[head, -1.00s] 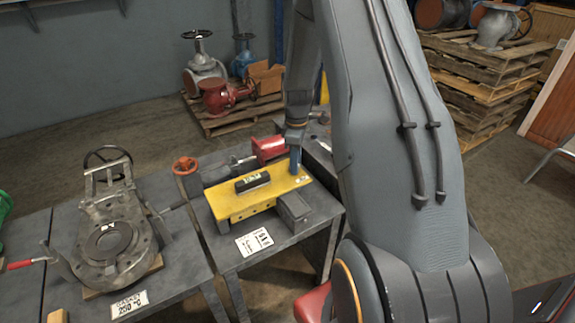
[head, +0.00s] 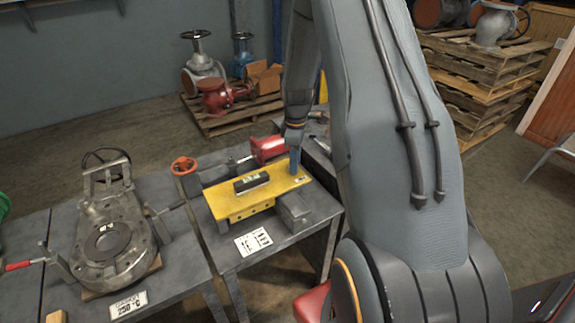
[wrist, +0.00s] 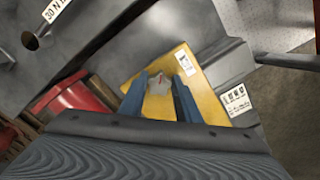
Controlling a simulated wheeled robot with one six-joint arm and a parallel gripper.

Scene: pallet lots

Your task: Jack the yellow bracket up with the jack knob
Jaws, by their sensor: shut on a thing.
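The yellow bracket (head: 232,205) is a plate on the right-hand grey bench, with a small black level (head: 251,183) lying on its top. The level's vial is too small to read. My gripper (head: 295,170) points down at the bracket's far right end, its blue fingers close above the plate. In the wrist view my gripper (wrist: 160,82) is shut on the grey jack knob (wrist: 160,88), with a finger on each side. The knob has a red mark on top and sits over the yellow bracket (wrist: 208,98). The head view hides the knob behind the fingers.
A large grey valve (head: 108,240) stands on the left bench. Paper labels (head: 253,241) lie in front.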

